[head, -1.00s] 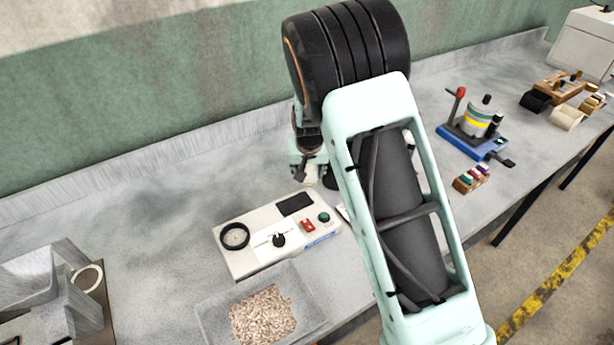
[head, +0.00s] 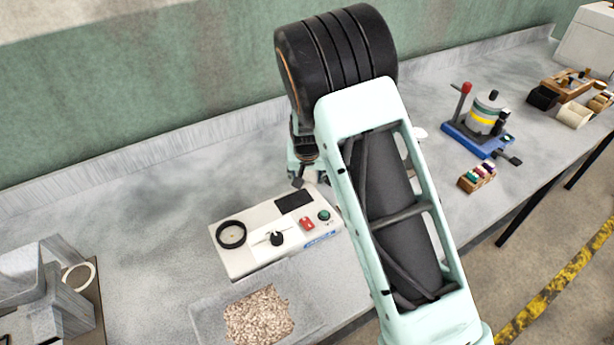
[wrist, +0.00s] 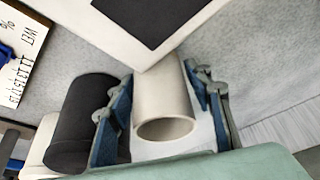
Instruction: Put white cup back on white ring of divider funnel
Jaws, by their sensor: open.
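In the wrist view the white cup (wrist: 163,85), a pale cylinder with its round opening facing the camera, is between the two blue fingers of my gripper (wrist: 162,100). The fingers are open on either side of it; whether they touch it I cannot tell. In the head view my gripper (head: 300,178) is partly hidden by my arm, just behind the white control box, and the cup cannot be made out. The white ring (head: 79,275) is on the grey metal divider funnel (head: 68,305) at the far left; no cup shows on it.
A black cylinder (wrist: 80,120) is close left of the cup. The control box (head: 245,262) and a grain tray (head: 208,318) are in front. A blue-based device (head: 475,138) and small bottle rack (head: 477,178) are at right. Bench between funnel and box is clear.

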